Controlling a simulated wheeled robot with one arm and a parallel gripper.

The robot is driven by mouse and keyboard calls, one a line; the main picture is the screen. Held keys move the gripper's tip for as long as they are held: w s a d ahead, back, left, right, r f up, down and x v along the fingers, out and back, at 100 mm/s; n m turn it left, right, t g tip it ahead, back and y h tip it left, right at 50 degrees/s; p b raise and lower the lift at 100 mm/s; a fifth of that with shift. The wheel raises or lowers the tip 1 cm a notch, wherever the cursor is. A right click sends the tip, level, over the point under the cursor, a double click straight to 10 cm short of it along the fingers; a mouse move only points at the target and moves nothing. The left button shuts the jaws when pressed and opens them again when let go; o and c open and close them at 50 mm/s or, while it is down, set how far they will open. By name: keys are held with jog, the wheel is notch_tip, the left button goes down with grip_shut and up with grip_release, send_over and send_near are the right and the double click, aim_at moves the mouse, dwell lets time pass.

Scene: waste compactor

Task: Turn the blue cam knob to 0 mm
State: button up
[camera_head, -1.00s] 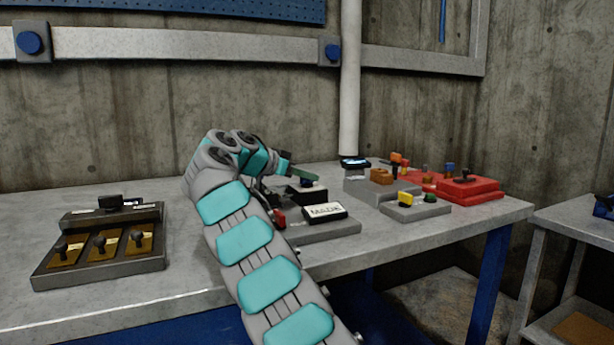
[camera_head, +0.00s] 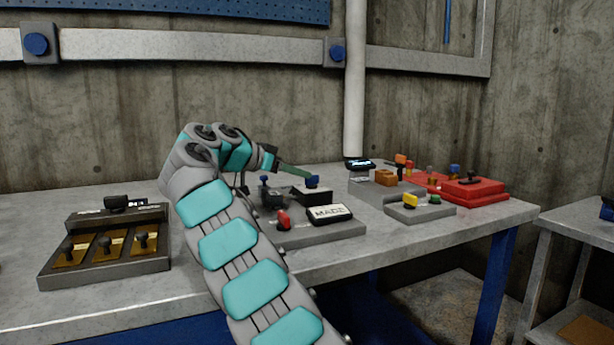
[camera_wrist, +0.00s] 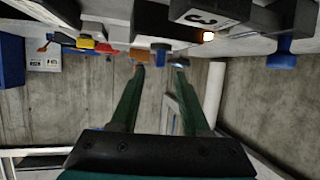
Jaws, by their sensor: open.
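A blue knob (camera_head: 313,181) stands on a black block (camera_head: 312,196) at the back of the grey panel in the head view. It also shows in the wrist view (camera_wrist: 160,54), between and beyond the fingertips. My gripper (camera_wrist: 160,66) is open, its green fingers either side of that knob in the picture; I cannot tell whether they touch it. In the head view my gripper (camera_head: 307,176) is beside the knob, reaching from the left. A second blue knob (camera_head: 264,179) stands on a dark block to the left. No mm scale can be read.
The panel bears a red knob (camera_head: 283,220) and a white label plate (camera_head: 329,213). A dark lever box (camera_head: 105,247) sits at the left. A yellow-and-green control box (camera_head: 420,212) and a red box (camera_head: 475,191) stand at the right. Bare table lies between them.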

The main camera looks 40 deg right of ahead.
jog(key=shift+v, duration=1.05)
jog(key=shift+o, duration=0.2)
